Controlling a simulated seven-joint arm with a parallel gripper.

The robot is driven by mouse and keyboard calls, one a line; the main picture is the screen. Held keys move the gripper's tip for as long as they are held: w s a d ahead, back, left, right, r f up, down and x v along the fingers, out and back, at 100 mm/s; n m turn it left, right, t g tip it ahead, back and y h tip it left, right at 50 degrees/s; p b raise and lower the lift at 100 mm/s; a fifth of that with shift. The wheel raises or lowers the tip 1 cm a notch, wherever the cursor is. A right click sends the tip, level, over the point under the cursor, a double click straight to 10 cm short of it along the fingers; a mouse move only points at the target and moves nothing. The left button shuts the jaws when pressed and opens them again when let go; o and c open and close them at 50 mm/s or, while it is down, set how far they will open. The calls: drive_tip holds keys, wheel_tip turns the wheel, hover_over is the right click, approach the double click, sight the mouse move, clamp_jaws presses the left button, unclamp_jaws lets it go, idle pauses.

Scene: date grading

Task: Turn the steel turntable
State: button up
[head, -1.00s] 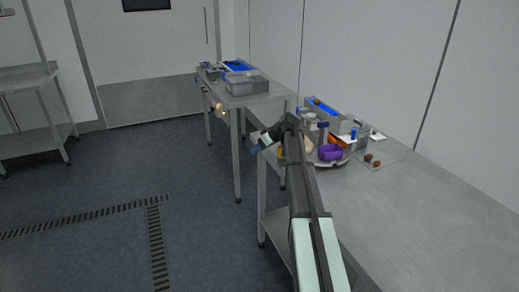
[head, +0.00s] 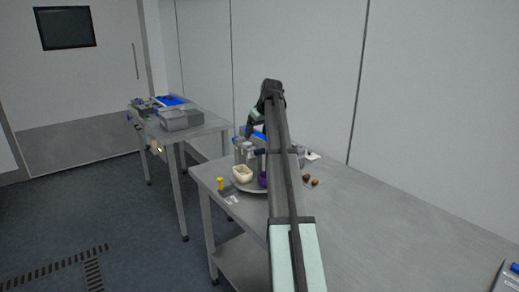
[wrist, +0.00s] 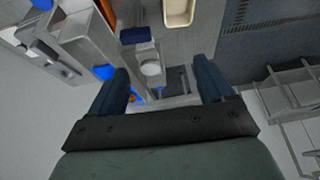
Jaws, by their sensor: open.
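The steel turntable (head: 250,187) is a round grey disc near the left end of the long table, partly hidden by my arm in the head view. A cream bowl (head: 242,174) and a purple bowl (head: 262,180) stand on it. My gripper (head: 248,131) is above the back of the turntable area, fingers pointing down. In the wrist view my gripper (wrist: 163,82) is open, with a pale round cap (wrist: 151,68) showing beyond and between its fingers. I cannot tell whether the fingers touch anything.
A yellow item (head: 220,184) and a white label (head: 232,200) lie by the table's front-left edge. Brown dates (head: 310,181) lie right of my arm. Grey equipment (wrist: 85,40) is close to the left finger. The table's right side is mostly clear.

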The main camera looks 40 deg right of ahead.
sight(260, 150)
wheel_tip(260, 150, up, 3)
drive_tip(key=s+d+m, duration=0.1)
drive_tip(key=s+d, duration=0.2)
drive_tip(key=shift+h, duration=0.3)
drive_tip(key=x, duration=1.3)
drive_tip(key=shift+w+f, duration=0.15)
drive_tip(key=shift+f, duration=0.1)
drive_tip(key=shift+a, duration=0.1)
drive_tip(key=shift+c, duration=0.2)
drive_tip(key=c, duration=1.5)
clamp_jaws()
drive_tip(key=shift+n, duration=0.7)
